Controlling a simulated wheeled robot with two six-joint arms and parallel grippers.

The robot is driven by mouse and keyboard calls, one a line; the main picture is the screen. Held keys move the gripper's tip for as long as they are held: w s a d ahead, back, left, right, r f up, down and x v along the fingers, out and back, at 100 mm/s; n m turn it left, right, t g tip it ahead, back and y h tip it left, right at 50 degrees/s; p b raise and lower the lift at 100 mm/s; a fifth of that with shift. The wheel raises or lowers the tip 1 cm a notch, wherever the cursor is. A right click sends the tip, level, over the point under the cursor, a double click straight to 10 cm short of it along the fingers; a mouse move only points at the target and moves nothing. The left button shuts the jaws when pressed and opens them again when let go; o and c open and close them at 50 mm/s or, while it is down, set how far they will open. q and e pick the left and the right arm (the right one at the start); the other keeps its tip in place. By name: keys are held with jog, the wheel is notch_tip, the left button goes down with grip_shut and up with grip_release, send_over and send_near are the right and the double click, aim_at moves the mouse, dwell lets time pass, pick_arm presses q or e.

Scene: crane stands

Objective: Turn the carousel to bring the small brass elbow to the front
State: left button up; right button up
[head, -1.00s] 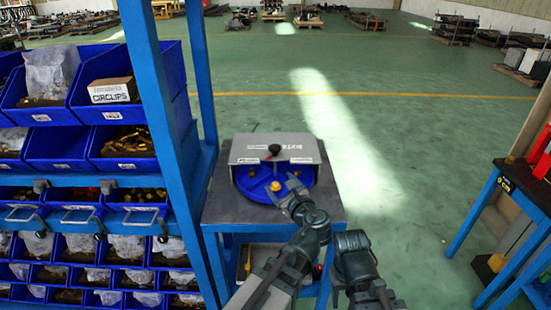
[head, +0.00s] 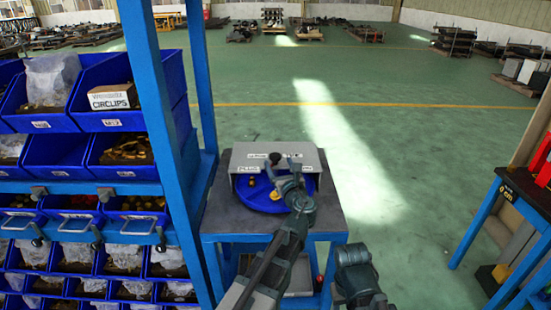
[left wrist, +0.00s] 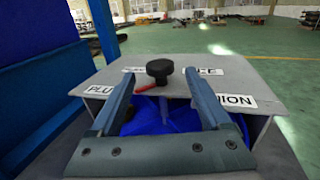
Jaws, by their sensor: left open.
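The carousel is a blue round tray (head: 262,204) under a grey cover (head: 240,160) on a small dark-topped table. A black knob (head: 275,158) stands on the cover; in the left wrist view the knob (left wrist: 160,70) has a red pointer aimed left and toward me. Small brass-coloured pieces lie in the tray, one at the front (head: 275,195) and one farther left (head: 252,182); I cannot tell which is the elbow. My left gripper (head: 284,172) is open, its fingers (left wrist: 160,82) on either side of the knob, with no clear contact. My right arm (head: 353,256) is low; its jaws are unclear.
Cover labels read "PLUG" (left wrist: 101,90) and "UNION" (left wrist: 238,101); others are partly hidden. A blue rack post (head: 150,90) and bins (head: 120,150) stand close on the left. A blue workbench (head: 520,190) stands at the right. Green floor between is clear.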

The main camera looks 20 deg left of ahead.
aim_at(277, 160)
pick_arm(q)
jog(key=shift+x, duration=2.4)
jog(key=shift+c, duration=0.3)
grip_shut()
